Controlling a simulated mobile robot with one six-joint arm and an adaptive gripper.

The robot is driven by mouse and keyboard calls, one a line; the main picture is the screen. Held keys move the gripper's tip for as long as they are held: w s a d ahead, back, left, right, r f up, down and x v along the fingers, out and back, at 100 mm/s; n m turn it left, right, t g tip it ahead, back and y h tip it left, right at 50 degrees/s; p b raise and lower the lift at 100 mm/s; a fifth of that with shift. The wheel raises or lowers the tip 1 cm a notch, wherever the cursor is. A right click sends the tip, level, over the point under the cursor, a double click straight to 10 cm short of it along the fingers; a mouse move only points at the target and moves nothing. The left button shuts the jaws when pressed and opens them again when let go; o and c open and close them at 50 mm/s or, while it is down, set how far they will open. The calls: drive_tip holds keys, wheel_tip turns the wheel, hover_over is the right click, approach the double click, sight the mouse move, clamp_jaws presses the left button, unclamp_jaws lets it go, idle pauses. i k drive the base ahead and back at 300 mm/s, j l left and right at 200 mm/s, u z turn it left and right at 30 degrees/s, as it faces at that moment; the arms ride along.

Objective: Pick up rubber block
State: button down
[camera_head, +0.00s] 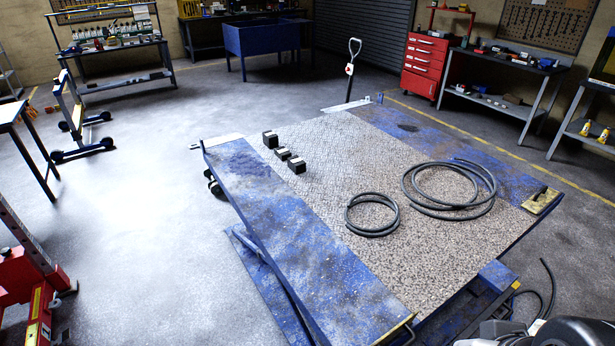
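Three small black blocks, which look like the rubber blocks, sit near the far left of the blue lift platform (275,225). The far block (270,140) stands a little apart and looks taller. The middle block (283,154) looks lower and lies close to the near block (297,166). Each has a paler top. My gripper cannot be made out in this view. Dark and grey parts at the bottom right corner may be mine, but no fingers show there.
A small hose coil (373,231) and a larger hose coil (450,211) lie on the platform. A yellowish board with a dark handle (541,201) lies at its right edge. A red jack (32,285) stands lower left. Open floor (140,210) lies left.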

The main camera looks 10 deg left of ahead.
sight(270, 140)
drive_tip(key=i+j, duration=0.2)
drive_tip(key=j, duration=0.2)
drive_tip(key=i+j, duration=0.2)
drive_tip(key=j, duration=0.2)
drive_tip(key=i+j, duration=0.2)
drive_tip(key=j, duration=0.15)
drive_tip(key=i+j, duration=0.2)
drive_tip(key=j, duration=0.2)
drive_tip(key=i+j, duration=0.2)
drive_tip(key=j, duration=0.2)
drive_tip(key=i+j, duration=0.2)
drive_tip(key=j, duration=0.2)
drive_tip(key=i+j, duration=0.2)
drive_tip(key=j, duration=0.15)
drive_tip(key=i+j, duration=0.2)
drive_tip(key=j, duration=0.2)
